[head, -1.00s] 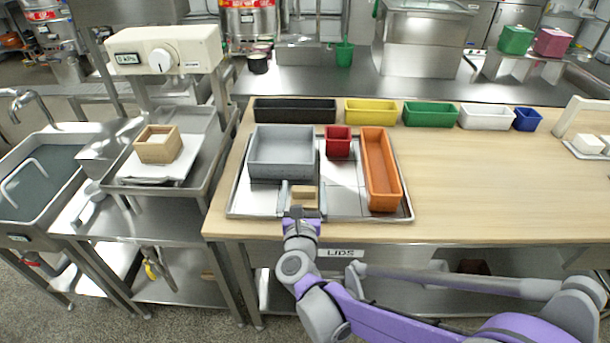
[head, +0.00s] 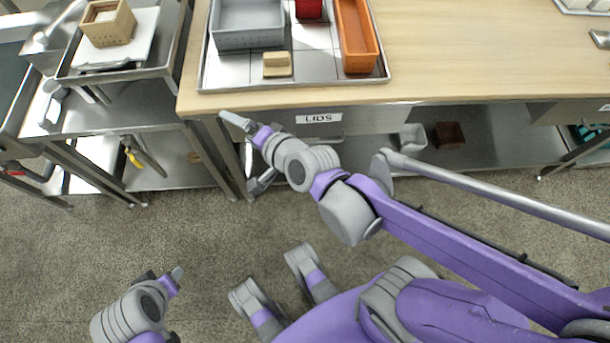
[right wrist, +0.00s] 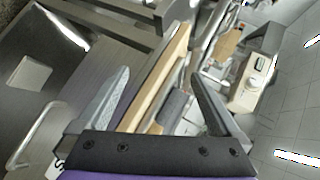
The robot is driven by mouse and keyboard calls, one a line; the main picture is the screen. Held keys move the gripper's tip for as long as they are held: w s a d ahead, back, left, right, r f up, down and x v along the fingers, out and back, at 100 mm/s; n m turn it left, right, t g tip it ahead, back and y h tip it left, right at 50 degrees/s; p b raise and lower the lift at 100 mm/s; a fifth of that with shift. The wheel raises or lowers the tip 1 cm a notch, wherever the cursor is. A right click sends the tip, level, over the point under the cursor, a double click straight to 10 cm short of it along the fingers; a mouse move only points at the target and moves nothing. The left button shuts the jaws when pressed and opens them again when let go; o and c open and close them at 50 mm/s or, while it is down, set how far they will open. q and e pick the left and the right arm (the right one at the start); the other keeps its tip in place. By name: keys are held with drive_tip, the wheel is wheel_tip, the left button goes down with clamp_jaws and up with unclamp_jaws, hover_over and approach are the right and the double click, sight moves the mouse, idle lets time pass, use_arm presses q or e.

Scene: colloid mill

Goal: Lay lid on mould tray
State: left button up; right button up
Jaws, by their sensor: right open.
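A small pale wooden block (head: 277,65), possibly the lid, rests on the metal tray (head: 330,79) in front of the grey bin. My right gripper (head: 240,124) is open and empty, in front of the table edge and left of the LIDS label. In the right wrist view its two fingers (right wrist: 158,95) are spread with nothing between them. My left gripper (head: 176,281) is low over the floor, too small to tell its state.
The grey bin (head: 247,39), a red bin (head: 309,8) and an orange bin (head: 356,38) stand on the metal tray. A steel shelf below holds a white container (head: 413,136) and a brown one (head: 448,134).

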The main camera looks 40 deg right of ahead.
drive_tip(key=s+d+f+n+g+h, duration=0.1)
drive_tip(key=s+d+f+n+g, duration=0.1)
drive_tip(key=s+f+n+g, duration=0.2)
drive_tip(key=s+d+f+n+g+h, duration=0.1)
drive_tip(key=s+d+f+n+g, duration=0.2)
drive_tip(key=s+n, duration=0.6)
wheel_tip(320, 180, down, 2)
drive_tip(key=s+g, duration=0.1)
drive_tip(key=s, duration=0.1)
drive_tip(key=shift+s+d+h, duration=0.2)
drive_tip(key=shift+s+h, duration=0.1)
drive_tip(key=shift+s, duration=0.05)
